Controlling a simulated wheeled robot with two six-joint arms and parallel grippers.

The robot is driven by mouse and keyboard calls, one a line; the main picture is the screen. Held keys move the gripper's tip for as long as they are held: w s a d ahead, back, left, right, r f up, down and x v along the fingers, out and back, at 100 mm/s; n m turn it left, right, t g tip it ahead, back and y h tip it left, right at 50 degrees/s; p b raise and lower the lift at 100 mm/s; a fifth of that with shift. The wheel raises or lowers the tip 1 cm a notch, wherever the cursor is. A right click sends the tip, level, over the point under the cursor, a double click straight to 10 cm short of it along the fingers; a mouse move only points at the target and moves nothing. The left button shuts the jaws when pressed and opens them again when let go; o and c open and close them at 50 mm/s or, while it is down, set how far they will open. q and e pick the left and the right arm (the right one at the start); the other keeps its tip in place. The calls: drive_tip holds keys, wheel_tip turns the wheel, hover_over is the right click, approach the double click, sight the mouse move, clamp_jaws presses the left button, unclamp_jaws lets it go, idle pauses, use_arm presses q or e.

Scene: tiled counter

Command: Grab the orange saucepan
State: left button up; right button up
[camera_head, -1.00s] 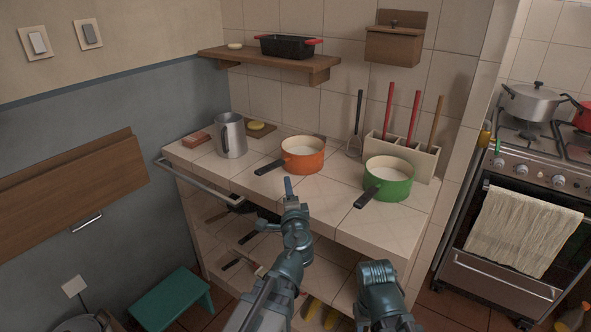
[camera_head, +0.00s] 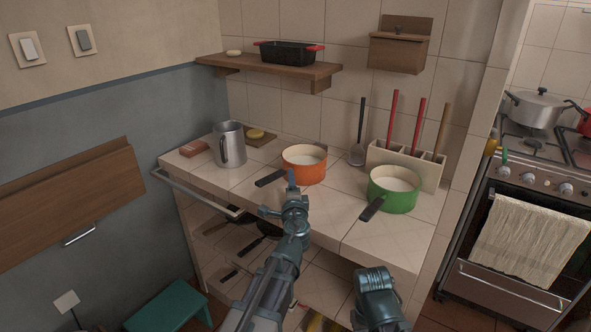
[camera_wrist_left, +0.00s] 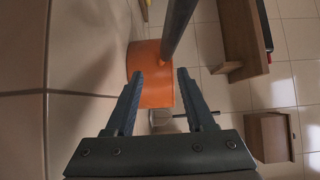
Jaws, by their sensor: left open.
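The orange saucepan (camera_head: 305,168) stands upright on the tiled counter, with a cream inside and a dark handle (camera_head: 270,177) pointing left and toward me. My left gripper (camera_head: 291,180) is in front of the pan, at the near side of its body and close to the handle. In the left wrist view the open jaws (camera_wrist_left: 157,84) point at the orange wall of the saucepan (camera_wrist_left: 150,75), with the dark handle (camera_wrist_left: 178,25) running up above them. Nothing is between the fingers that I can see. My right arm shows at the bottom, but its fingers are not visible.
A green saucepan (camera_head: 395,190) stands to the right, its handle toward me. A metal jug (camera_head: 229,146) and a soap-like block (camera_head: 194,148) are at left. A utensil holder (camera_head: 405,163) is behind. A wooden shelf (camera_head: 270,67) hangs above. A towel rail (camera_head: 195,190) edges the counter.

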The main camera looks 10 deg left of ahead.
use_arm(q)
drive_tip(key=shift+w, duration=0.1)
drive_tip(key=shift+w+a+r, duration=0.1)
drive_tip(key=shift+w, duration=0.25)
drive_tip(key=x, duration=0.4)
drive_tip(key=shift+w+a, duration=0.1)
drive_tip(key=shift+a, duration=0.05)
drive_tip(key=shift+r, duration=0.15)
clamp_jaws()
idle(0.9)
